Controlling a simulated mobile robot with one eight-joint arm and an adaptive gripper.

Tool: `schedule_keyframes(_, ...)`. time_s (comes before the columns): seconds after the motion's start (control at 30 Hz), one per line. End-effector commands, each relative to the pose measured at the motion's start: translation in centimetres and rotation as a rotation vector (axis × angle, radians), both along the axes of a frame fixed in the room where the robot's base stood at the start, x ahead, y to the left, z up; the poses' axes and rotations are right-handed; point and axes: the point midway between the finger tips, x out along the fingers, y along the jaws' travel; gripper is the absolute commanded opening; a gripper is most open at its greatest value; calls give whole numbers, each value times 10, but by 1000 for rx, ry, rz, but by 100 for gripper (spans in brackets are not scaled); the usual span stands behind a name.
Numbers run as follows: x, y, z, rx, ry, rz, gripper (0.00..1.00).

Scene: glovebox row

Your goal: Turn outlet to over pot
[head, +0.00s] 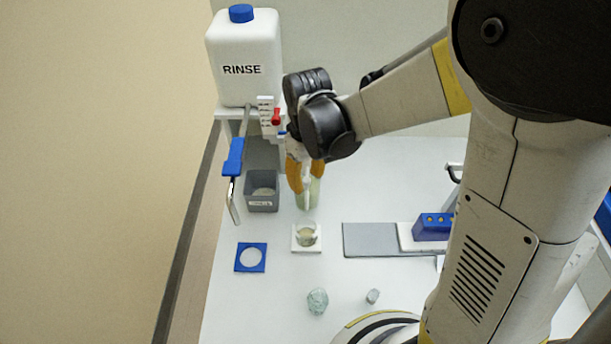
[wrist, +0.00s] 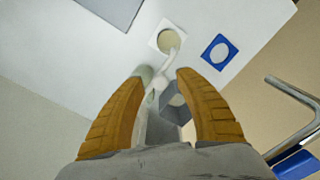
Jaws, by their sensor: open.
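The outlet is a bent metal pipe (head: 235,198) with a blue sleeve (head: 234,157), coming from the RINSE bottle's stand. Its tip hangs left of the grey bin, over the left table edge. In the wrist view the pipe (wrist: 294,92) and blue sleeve (wrist: 296,165) are at lower right, outside my fingers. The likely pot is a small clear cup (head: 306,236) on a white square; it shows at the top of the wrist view (wrist: 170,40). My gripper (head: 306,188) is open, right of the outlet and apart from it. Its fingers (wrist: 161,76) point down near a pale green cylinder (head: 314,192).
The white RINSE bottle (head: 243,60) stands behind, with a small red valve (head: 276,117). A grey bin (head: 262,190) is between outlet and gripper. A blue square holder (head: 251,257), a grey plate (head: 380,239) and a blue rack (head: 432,227) lie on the table.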

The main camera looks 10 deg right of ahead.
Motion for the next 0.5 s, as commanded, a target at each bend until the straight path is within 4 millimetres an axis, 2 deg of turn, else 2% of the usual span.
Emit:
schedule_keyframes(0.1,0,0,-6,0,0,0,41)
schedule_keyframes(0.37,0,0,-6,0,0,0,40)
schedule_keyframes(0.4,0,0,-6,0,0,0,28)
schedule_keyframes(0.5,0,0,-6,0,0,0,0)
